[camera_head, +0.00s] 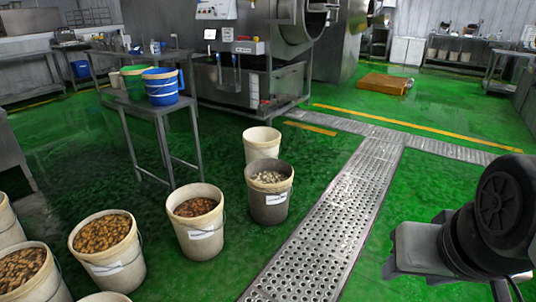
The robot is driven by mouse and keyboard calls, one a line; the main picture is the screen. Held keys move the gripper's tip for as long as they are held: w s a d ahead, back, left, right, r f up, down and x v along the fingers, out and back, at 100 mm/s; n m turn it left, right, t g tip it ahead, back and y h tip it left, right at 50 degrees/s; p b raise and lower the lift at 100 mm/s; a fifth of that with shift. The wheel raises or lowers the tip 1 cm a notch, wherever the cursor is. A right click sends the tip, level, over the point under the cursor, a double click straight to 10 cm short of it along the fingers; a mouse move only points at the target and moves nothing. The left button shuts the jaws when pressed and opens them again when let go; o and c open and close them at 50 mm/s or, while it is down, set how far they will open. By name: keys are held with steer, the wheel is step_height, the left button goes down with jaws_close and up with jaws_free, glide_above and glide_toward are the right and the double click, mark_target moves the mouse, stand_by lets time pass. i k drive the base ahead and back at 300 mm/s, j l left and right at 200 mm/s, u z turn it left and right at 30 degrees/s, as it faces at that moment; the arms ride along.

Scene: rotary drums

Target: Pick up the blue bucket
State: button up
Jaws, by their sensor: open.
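The blue bucket (161,88) stands upright on a narrow metal table (150,108) at the upper left. My gripper (507,290) is at the lower right edge, partly cut off by the frame. It is open, with nothing seen between its fingers, and far from the blue bucket, across the floor drain.
Several cream buckets of brown pieces (107,245) stand on the floor at the lower left. A grey bucket (269,194) and a cream bucket (262,144) stand right of the table. A large steel machine (250,75) is behind. The metal drain (335,220) is clear.

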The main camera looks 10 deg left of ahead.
mark_target(161, 84)
steer(key=u, duration=1.2)
steer(key=z, duration=10.5)
steer(key=k+l+z, duration=0.1)
steer(key=k+z, duration=0.15)
steer(key=z, duration=0.2)
steer(key=k+l+z, duration=0.15)
steer(key=z, duration=0.3)
steer(key=k+l, duration=0.05)
